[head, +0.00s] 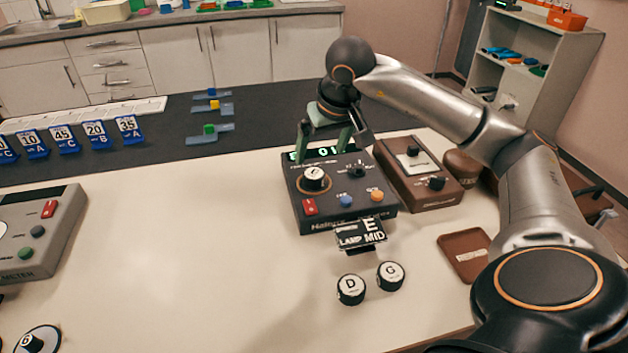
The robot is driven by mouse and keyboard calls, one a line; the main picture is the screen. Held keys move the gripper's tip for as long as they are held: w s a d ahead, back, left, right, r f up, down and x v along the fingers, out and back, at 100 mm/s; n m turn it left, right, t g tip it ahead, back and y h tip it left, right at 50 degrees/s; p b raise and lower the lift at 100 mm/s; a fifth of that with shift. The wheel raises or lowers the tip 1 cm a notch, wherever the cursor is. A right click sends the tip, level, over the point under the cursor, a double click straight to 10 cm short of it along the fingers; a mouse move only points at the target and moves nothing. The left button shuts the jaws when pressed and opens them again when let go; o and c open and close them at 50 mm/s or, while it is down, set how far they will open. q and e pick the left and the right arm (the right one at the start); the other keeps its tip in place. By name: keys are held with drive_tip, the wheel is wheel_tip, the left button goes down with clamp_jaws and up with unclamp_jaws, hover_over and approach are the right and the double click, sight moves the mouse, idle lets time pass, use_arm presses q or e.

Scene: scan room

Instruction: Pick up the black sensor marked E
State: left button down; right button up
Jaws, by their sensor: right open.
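My right gripper (325,142) is open, its fingers pointing down over the back of a dark instrument box (345,213), near the lit display. Nothing shows between the fingers. A round black piece with a white top (313,175) sits in a brown ring on the box, in front of the gripper; its mark is too small to read. A black card (362,236) at the box's front edge reads E, LAMP and MID. Two round black sensors with white tops, marked D (351,289) and G (390,275), stand on the table in front. My left gripper is not in view.
A brown instrument box (425,188) stands right of the dark one, with a brown tray (463,254) nearer. A grey meter (38,238) and another round piece (38,340) are at the left. Blue number tags (80,138) line the back. The table's middle left is clear.

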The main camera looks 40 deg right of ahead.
sight(315, 174)
drive_tip(key=x, duration=0.8)
drive_tip(key=shift+f, duration=0.4)
clamp_jaws()
idle(0.4)
drive_tip(key=shift+r, duration=0.15)
